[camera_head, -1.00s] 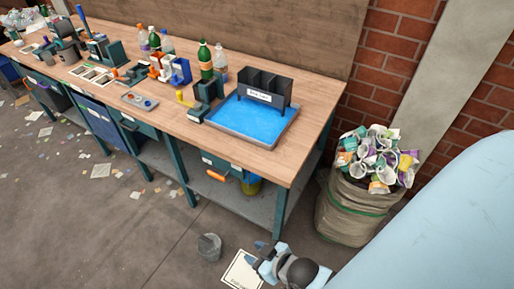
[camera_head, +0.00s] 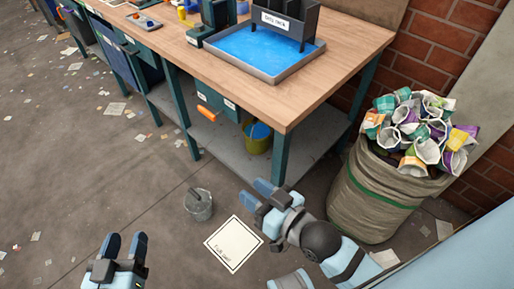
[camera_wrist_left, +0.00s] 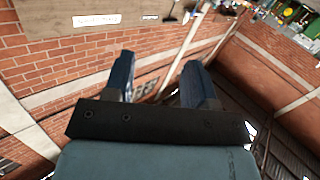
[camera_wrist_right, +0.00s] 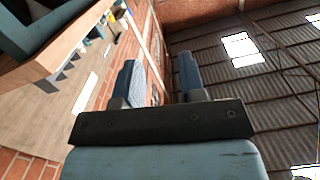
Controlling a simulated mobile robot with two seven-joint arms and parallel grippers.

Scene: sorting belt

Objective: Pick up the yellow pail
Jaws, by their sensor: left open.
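The yellow pail (camera_head: 258,140) stands on the low shelf under the workbench, near its right front leg, in the head view.
The bench leg (camera_head: 281,157) stands just right of the pail. A grey bucket (camera_head: 199,206) and a white sign (camera_head: 233,244) are on the floor. A full sack (camera_head: 375,195) stands at the right. A blue-lined tray (camera_head: 256,52) is on the bench top.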

